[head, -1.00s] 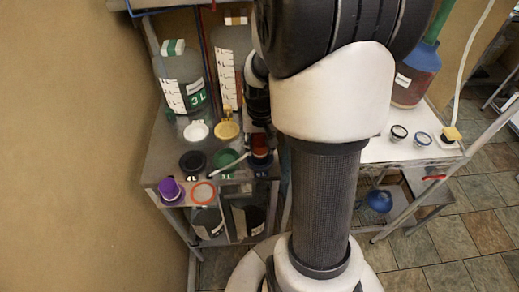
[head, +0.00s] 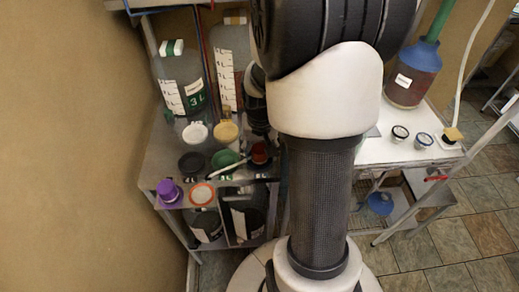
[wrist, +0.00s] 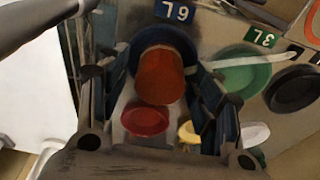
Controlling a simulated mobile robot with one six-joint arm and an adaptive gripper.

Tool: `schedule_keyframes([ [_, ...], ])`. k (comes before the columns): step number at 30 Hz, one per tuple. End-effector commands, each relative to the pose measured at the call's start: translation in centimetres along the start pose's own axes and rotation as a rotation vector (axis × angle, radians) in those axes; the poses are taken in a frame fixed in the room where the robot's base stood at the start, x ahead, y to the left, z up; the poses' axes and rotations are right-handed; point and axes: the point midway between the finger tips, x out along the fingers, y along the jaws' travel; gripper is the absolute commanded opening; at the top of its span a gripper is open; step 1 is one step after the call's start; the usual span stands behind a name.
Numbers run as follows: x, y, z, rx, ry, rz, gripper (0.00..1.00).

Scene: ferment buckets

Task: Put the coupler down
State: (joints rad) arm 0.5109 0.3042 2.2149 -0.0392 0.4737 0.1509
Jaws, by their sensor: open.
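An orange-red cylinder, apparently the coupler (wrist: 160,80), stands between the spread fingers of my gripper (wrist: 163,62) in the wrist view. A dark blue round piece (wrist: 134,55) shows behind it. The fingers are open, with the cylinder between them; whether either finger touches it I cannot tell. In the head view a red-topped piece (head: 260,152) shows on the metal shelf beside my arm, likely the same spot. My gripper is mostly hidden there behind my arm.
A green lid (wrist: 240,72) and a black lid (wrist: 293,90) lie to the right in the wrist view. A red cap (wrist: 145,118) and a yellow piece (wrist: 188,132) are close by. Large bottles (head: 181,78) stand at the back of the shelf (head: 160,150). A white table (head: 390,150) is right.

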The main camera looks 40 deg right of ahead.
Motion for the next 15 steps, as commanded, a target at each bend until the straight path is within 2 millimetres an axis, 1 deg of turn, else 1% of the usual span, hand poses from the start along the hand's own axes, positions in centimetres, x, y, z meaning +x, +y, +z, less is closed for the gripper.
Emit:
schedule_keyframes([
  [5, -0.1, 0.0, 0.0, 0.0, 0.0, 0.0, 0.6],
  [8, -0.8, 0.0, -0.1, 0.0, 0.002, 0.0, 0.6],
  [11, -2.4, 0.0, -0.2, 0.0, 0.004, 0.0, 0.6],
  [15, -5.5, 0.0, -0.3, 0.0, 0.006, -0.001, 0.6],
])
